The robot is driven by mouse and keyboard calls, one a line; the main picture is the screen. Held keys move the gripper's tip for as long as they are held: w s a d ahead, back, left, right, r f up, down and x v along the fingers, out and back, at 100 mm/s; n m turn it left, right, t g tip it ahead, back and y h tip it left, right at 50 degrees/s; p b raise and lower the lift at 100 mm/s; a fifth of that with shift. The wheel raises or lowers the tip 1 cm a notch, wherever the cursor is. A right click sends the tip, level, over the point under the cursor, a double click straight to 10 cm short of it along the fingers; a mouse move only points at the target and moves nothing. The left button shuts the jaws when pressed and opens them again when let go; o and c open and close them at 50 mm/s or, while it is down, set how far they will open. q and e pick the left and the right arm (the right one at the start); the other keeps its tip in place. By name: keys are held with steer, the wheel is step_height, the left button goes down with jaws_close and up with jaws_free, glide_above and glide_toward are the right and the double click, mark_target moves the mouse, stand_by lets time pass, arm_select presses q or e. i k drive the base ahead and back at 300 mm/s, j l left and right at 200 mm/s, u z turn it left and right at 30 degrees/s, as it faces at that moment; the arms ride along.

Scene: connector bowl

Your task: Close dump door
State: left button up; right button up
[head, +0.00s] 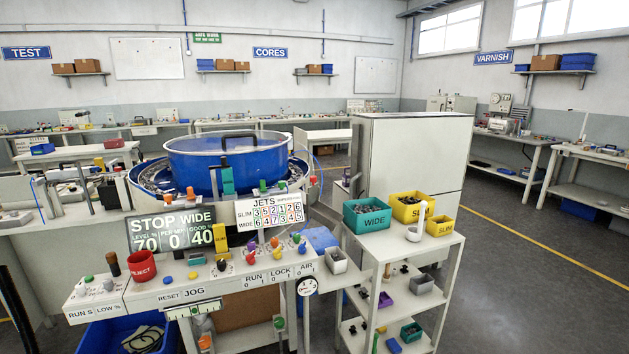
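The machine has a round bowl with a blue wall (195,172) under a clear cover with a black handle (238,136). Small parts lie on the metal track around it. A teal upright piece (228,180) stands at the bowl's front. I cannot tell which part is the dump door, or whether it is open or shut. The display (170,232) reads STOP, WIDE, 70, 0, 40. The front panel (215,283) carries a red REJECT button (141,265), a brown-knobbed lever (113,264) and RUN, LOCK and AIR controls. Neither gripper is in view.
A white shelf cart (400,258) at the right holds teal WIDE (367,217) and yellow SLIM (410,207) bins. A blue crate (130,335) sits below the panel. A white cabinet (412,165) stands behind. The floor at the right is clear.

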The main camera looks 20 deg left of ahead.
mark_target(313, 190)
steer(key=i+l, duration=0.2)
steer(key=i, duration=0.3)
steer(key=i+l, duration=0.25)
steer(key=i, duration=0.25)
steer(key=i+l, duration=0.2)
steer(key=i, duration=0.35)
